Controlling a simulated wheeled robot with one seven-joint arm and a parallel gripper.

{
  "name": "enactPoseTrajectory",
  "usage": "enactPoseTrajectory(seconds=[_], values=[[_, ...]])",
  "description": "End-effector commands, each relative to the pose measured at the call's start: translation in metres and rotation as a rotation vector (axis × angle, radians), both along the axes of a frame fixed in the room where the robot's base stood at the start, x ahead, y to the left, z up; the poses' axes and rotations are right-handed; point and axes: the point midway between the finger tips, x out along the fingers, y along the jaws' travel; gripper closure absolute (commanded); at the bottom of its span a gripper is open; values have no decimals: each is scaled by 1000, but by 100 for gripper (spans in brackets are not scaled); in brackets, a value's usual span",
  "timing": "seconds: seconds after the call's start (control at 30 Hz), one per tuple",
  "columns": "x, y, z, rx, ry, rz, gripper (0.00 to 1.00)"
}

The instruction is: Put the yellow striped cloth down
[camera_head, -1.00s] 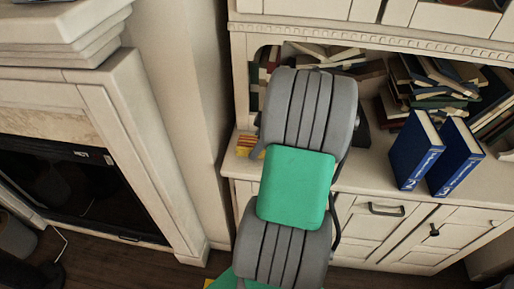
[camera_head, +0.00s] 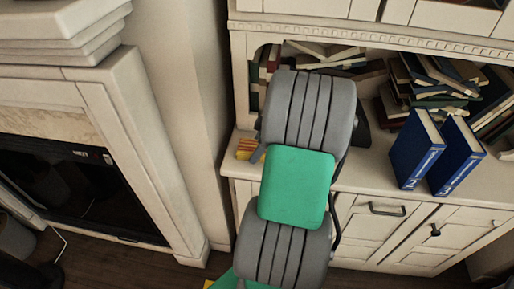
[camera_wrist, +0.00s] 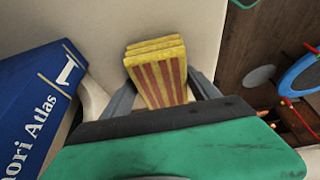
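The yellow striped cloth (camera_wrist: 163,80) is a folded yellow block with red stripes. In the wrist view it lies between the two fingers of my gripper (camera_wrist: 160,79). The fingers flank it, with narrow pale gaps beside its near part, so the gripper looks open around it. Whether a fingertip still touches it is hard to see. In the head view the cloth (camera_head: 245,148) is at the left end of the pale cabinet top (camera_head: 365,178), with one grey finger just right of it. My arm hides most of the gripper there.
Two blue books (camera_head: 414,155) stand upright on the cabinet top, right of my arm; one (camera_wrist: 38,105) shows close at left in the wrist view. Piled books (camera_head: 440,85) fill the shelf behind. A fireplace (camera_head: 85,165) stands at left.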

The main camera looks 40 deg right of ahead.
Motion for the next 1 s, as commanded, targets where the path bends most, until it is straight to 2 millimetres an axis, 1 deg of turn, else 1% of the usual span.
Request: enactPoseTrajectory(seconds=[0.03,0.1,0.3,0.37,0.47,0.53,0.8,0.9,1.0], values=[[-8,8,-18,30,28,-7,21],[-8,8,-19,30,28,-7,17],[-8,8,-19,31,31,-6,17],[-9,8,-16,31,31,-6,17],[-9,8,-2,31,31,-6,17],[-12,4,6,30,28,-6,17],[-32,-16,80,20,19,-6,17],[-37,-20,99,20,18,-5,17],[-41,-22,109,20,18,-4,17]])
